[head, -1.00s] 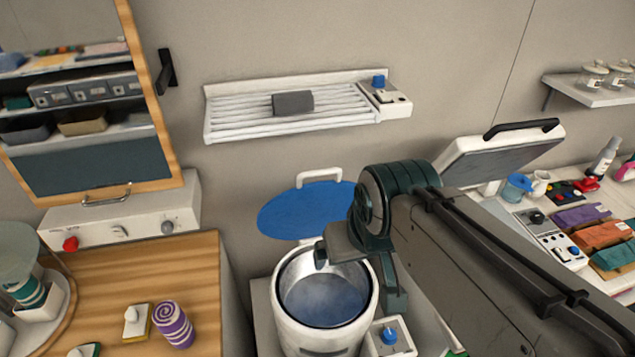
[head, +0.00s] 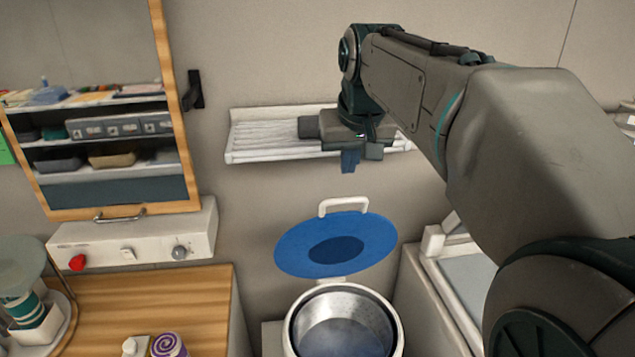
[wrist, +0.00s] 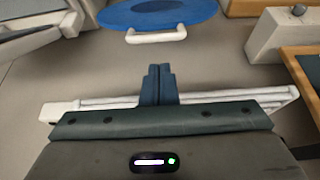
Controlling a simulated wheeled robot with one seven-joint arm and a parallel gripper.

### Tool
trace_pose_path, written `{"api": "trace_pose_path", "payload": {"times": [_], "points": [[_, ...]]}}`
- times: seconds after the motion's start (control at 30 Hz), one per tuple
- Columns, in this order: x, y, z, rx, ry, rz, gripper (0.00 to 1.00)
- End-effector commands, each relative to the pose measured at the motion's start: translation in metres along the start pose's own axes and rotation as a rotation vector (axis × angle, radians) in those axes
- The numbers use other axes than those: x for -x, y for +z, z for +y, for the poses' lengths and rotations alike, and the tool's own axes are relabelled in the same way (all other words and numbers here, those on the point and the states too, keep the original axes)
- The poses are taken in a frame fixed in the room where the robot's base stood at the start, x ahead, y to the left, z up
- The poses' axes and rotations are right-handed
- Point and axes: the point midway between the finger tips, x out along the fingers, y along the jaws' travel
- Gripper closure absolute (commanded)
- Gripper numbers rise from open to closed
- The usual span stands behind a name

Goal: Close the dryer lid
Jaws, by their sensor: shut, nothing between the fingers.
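The dryer is a white round tub (head: 395,335) with a metal inner drum, at the bottom middle of the head view. Its round blue lid (head: 295,252) stands open, tilted up behind the tub, with a white handle (head: 343,204) at its top edge. In the wrist view the lid (wrist: 150,14) and handle (wrist: 156,36) show at the top. My gripper (head: 349,160) is above the handle, in front of the wall rack, apart from the lid. Its blue fingers (wrist: 158,70) are shut together and empty.
A white slatted rack (head: 255,135) is on the wall behind my gripper. A wooden counter (head: 190,290) and a white control box (head: 135,240) are at left. A white-framed unit (head: 432,240) stands right of the dryer. My arm hides much of the right side.

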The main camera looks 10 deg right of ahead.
Motion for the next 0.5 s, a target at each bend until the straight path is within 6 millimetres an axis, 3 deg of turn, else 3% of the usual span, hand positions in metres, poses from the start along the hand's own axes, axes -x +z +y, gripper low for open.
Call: {"api": "trace_pose_path", "payload": {"times": [0.27, 0.5], "points": [[-0.011, -0.014, 0.001, -0.001, -0.005, 0.001, 1.0], [-0.052, -0.013, 0.001, -0.002, -0.004, -0.002, 1.0]]}}
